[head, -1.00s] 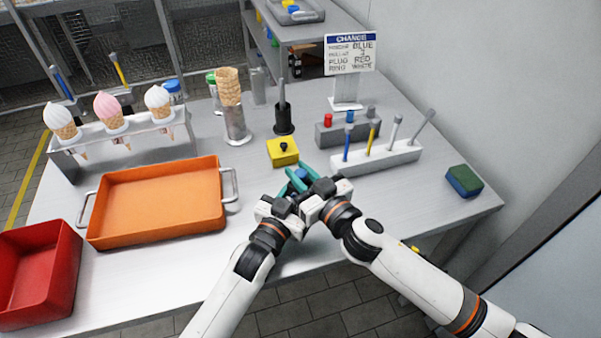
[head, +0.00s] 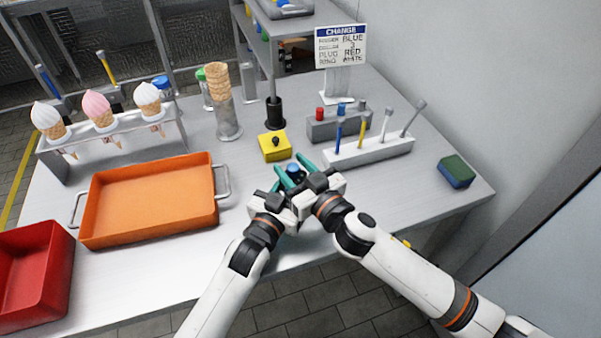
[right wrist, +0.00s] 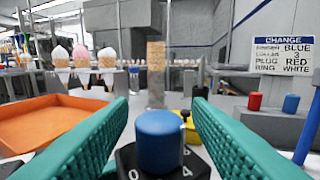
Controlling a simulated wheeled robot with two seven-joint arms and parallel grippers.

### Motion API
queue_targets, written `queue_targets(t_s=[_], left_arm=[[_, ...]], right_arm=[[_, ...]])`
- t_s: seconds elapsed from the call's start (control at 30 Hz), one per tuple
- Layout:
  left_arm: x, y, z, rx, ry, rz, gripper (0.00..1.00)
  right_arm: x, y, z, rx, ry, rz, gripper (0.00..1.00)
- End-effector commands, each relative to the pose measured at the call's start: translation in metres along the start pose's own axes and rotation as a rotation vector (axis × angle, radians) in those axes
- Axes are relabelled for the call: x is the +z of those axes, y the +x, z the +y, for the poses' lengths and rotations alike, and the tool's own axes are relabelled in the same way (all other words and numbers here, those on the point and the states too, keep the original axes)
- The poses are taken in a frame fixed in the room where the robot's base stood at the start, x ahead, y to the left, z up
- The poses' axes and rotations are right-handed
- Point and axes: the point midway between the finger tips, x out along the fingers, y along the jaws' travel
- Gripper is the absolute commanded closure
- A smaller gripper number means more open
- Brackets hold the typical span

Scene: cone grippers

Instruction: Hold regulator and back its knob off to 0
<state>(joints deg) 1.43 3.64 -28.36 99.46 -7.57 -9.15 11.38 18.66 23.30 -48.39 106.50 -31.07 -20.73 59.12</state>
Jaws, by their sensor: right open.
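The regulator shows in the right wrist view as a blue round knob (right wrist: 160,138) on a dark faceted body (right wrist: 130,163) with white numerals, a 0 and a 4 among them. No pointer mark on the knob is visible. In the head view the blue knob (head: 293,170) is small, and the body is hidden by my grippers. My right gripper (head: 292,167) is open, its teal fingers apart on either side of the knob, with visible gaps in the wrist view. My left gripper (head: 277,202) is close beside the right one; its fingertips and any hold on the body are hidden.
A yellow block (head: 275,153) with a black knob stands just beyond the grippers. A grey rack (head: 380,150) with upright tools is to the right, an orange tray (head: 150,203) to the left. A sponge (head: 457,170) lies far right.

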Motion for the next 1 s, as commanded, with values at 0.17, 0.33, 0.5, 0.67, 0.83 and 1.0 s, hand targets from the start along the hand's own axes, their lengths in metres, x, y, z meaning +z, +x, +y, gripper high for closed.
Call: queue_targets(t_s=[0.17,0.33,0.5,0.67,0.83,1.0], left_arm=[[-0.001,0.0,0.001,0.001,0.001,0.001,0.88],[-0.001,0.0,0.001,0.001,0.001,0.001,0.88],[0.0,0.0,0.001,0.001,0.001,0.001,0.88],[0.0,0.0,0.0,0.001,0.0,0.001,0.88],[0.0,0.0,0.0,0.001,0.0,0.001,0.88],[0.0,0.0,0.0,0.001,0.0,0.0,0.88]], right_arm=[[-0.002,-0.022,0.0,0.0,0.003,0.002,0.55],[-0.002,-0.06,0.0,-0.001,0.003,0.004,0.55],[-0.001,-0.094,0.0,-0.001,0.002,0.003,0.55],[-0.001,-0.112,0.0,-0.001,0.001,0.001,0.55],[0.0,-0.118,0.0,-0.001,0.0,0.0,0.55],[0.0,-0.119,0.0,-0.001,0.0,-0.001,0.55]])
